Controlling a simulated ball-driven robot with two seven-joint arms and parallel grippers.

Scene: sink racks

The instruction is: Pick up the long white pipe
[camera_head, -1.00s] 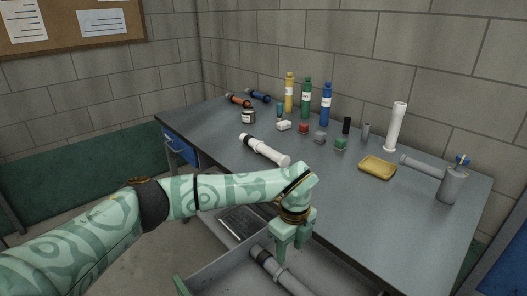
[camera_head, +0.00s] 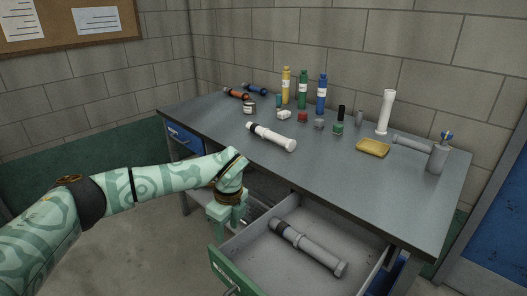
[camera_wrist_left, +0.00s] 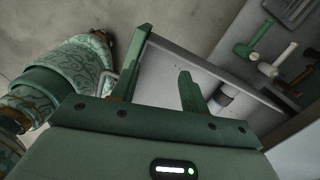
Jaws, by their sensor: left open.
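A white pipe (camera_head: 271,137) with a dark band lies on the tabletop near its front edge. A second white pipe (camera_head: 385,112) stands upright on its flared end at the back right. A greyish pipe (camera_head: 308,247) with a dark collar lies in the open drawer (camera_head: 345,225); part of it shows in the left wrist view (camera_wrist_left: 222,98). My left gripper (camera_head: 226,222) is open and empty, pointing down at the left side of the drawer, below table height. Its two fingers also show in the left wrist view (camera_wrist_left: 163,52). My right gripper is not visible.
A yellow tray (camera_head: 373,147) and a grey pipe fitting with a blue valve (camera_head: 438,155) are at the right. Several bottles (camera_head: 303,90) and small jars stand along the back. The front middle tabletop is clear. The drawer's green front (camera_head: 232,272) juts out.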

